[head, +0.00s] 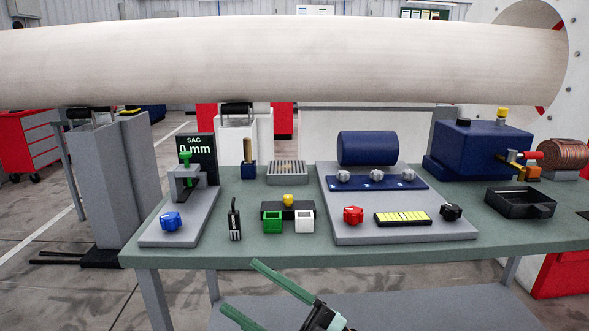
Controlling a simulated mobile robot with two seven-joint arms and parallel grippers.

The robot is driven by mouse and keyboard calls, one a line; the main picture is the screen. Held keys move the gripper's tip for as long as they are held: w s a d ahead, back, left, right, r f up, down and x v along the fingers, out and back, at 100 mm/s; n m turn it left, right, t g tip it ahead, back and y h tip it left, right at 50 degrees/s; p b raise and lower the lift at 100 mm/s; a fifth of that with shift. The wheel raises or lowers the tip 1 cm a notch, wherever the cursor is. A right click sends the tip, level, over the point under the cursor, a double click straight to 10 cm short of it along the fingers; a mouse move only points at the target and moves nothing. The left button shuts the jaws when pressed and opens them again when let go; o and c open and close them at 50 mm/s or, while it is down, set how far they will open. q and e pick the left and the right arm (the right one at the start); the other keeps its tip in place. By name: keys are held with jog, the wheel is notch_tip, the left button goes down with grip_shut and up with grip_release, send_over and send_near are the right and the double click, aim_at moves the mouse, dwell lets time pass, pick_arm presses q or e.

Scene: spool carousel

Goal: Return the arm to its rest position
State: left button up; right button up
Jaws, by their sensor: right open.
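My right gripper (240,286) shows at the bottom of the head view, below the front edge of the bench. Its two green fingers point up and to the left and stand apart with nothing between them. It touches nothing that I can see. Part of its dark wrist shows at the lower edge; the rest of that arm is out of the picture. My left gripper is not in view.
The green workbench (290,247) holds a SAG display (195,150), a blue cylinder (367,147) on a grey plate, a blue machine (475,150), a black tray (520,202) and several small parts. A large pale pipe (280,60) spans behind. A lower shelf (420,300) lies below.

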jog(key=w+d+f+m+t+h, duration=0.2)
jog(key=d+f+m+t+h, duration=0.4)
jog(key=f+m, duration=0.3)
jog(key=w+d+f+m+t+h, duration=0.2)
jog(key=d+f+m+t+h, duration=0.3)
jog(key=f+m+h, duration=0.35)
jog(key=s+d+f+m+g+h, duration=0.1)
jog(key=s+d+f+g+h, duration=0.1)
jog(key=f, duration=0.4)
jog(key=s+d+f+m+g+h, duration=0.1)
jog(key=s+d+f+m+h, duration=0.15)
jog(key=f, duration=0.25)
jog(key=s+d+f+g, duration=0.3)
jog(key=s+f+g, duration=0.2)
jog(key=s+f, duration=0.55)
pick_arm(q)
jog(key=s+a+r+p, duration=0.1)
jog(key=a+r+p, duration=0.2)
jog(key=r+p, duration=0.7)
jog(key=p, duration=0.4)
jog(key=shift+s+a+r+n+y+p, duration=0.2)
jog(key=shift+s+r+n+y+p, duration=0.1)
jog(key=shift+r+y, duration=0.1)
pick_arm(e)
jog(key=s+d+r+m+h, duration=0.1)
jog(key=s+d+r, duration=0.1)
jog(key=r, duration=0.8)
jog(key=shift+s+d+h, duration=0.4)
jog(key=shift+d, duration=0.4)
